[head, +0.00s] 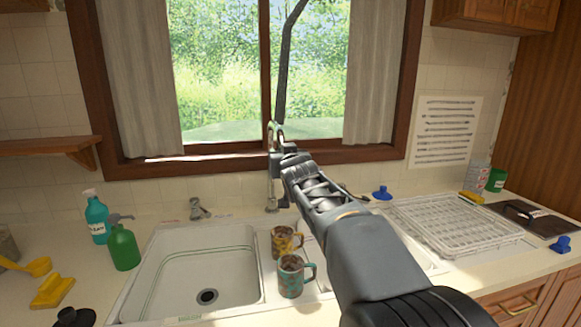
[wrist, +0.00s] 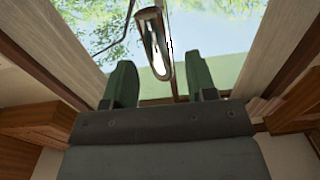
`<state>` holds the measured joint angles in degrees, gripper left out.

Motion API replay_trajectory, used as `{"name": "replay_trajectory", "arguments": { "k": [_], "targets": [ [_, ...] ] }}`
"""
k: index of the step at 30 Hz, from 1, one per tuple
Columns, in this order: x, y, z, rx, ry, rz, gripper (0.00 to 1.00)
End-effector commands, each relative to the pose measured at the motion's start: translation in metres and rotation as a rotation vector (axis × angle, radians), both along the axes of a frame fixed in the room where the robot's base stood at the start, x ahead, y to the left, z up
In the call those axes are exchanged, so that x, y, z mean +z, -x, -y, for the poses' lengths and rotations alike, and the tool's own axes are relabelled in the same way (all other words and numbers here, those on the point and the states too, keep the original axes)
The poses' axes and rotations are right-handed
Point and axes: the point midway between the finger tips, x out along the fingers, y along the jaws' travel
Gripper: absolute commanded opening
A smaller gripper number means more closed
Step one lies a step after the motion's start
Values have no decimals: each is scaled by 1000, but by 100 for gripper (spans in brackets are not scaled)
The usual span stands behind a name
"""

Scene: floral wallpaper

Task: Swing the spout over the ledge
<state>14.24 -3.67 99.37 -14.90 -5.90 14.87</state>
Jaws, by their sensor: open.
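The metal spout (head: 270,183) rises from the back of the double sink as a tall thin tube, with its curved top in front of the window. My gripper (head: 279,143) is at the upper part of the spout, partly covering it. In the wrist view the spout (wrist: 155,45) shows as a shiny tube between and beyond the two green fingers (wrist: 160,82), which stand apart. I cannot tell whether either finger touches it. The ledge (head: 271,288) between the two basins carries two patterned mugs (head: 286,241) (head: 292,276).
The left basin (head: 195,275) is empty; my arm hides much of the right one. A white drying rack (head: 455,226) stands at right. Green (head: 123,248) and teal (head: 96,220) bottles stand at left. Window frame and curtains are close behind my gripper.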

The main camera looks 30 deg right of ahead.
Motion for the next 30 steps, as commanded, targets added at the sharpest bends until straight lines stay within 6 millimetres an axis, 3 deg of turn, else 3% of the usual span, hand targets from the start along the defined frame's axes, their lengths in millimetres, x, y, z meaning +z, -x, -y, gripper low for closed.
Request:
{"name": "replay_trajectory", "arguments": {
  "k": [6,15,21,30],
  "targets": [
    [2,46,-10,0,1,3,52],
    [2,89,-20,0,1,1,52],
    [1,101,-23,0,1,1,52],
    [0,102,-23,0,1,0,52]
  ]
}}
